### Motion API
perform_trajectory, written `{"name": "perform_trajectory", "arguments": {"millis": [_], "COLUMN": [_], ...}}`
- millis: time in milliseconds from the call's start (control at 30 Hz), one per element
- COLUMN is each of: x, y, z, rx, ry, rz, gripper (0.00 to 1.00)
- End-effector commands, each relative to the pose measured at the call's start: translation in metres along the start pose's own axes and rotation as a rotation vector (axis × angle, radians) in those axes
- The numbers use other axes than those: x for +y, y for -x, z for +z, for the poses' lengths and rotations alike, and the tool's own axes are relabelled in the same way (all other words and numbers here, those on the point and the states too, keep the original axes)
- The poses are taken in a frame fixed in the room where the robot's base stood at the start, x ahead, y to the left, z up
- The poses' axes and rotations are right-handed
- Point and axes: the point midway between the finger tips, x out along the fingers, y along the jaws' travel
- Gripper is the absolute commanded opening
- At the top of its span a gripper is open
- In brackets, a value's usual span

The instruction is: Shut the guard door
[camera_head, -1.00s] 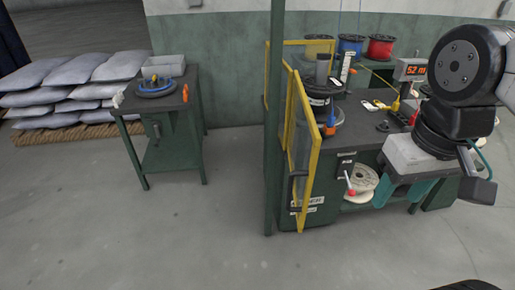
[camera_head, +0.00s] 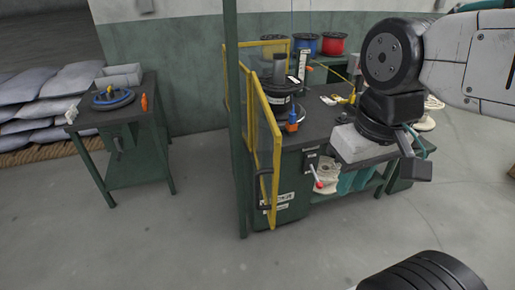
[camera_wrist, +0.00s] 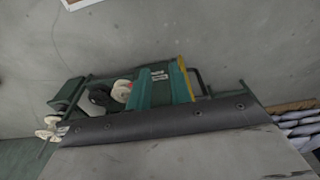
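The guard door (camera_head: 264,135) is a clear panel in a yellow frame, standing upright at the left end of the machine bench and seen at a steep slant. Its dark handle (camera_head: 263,190) sits low on the near part. In the wrist view the door's yellow edge (camera_wrist: 187,80) shows near the middle, with the handle (camera_wrist: 203,80) beside it. My gripper (camera_head: 362,145) hangs at the right, apart from the door, in front of the bench in the picture. The door's exact angle to the bench is unclear.
A green post (camera_head: 234,150) stands just left of the door. The dark-topped bench (camera_head: 322,118) bears a spool and tools. A side table (camera_head: 125,160) and grey sacks (camera_head: 60,90) lie left. The floor (camera_head: 170,245) in front is clear.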

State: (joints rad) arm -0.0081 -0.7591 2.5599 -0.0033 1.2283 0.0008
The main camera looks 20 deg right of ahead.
Motion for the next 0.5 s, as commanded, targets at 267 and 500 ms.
{"name": "perform_trajectory", "arguments": {"millis": [267, 500], "x": [-0.033, -0.085], "y": [-0.019, -0.039], "z": [-0.038, -0.106], "rx": [-0.159, -0.269], "ry": [0.172, 0.475], "rz": [0.006, 0.042], "gripper": [0.0, 0.0]}}
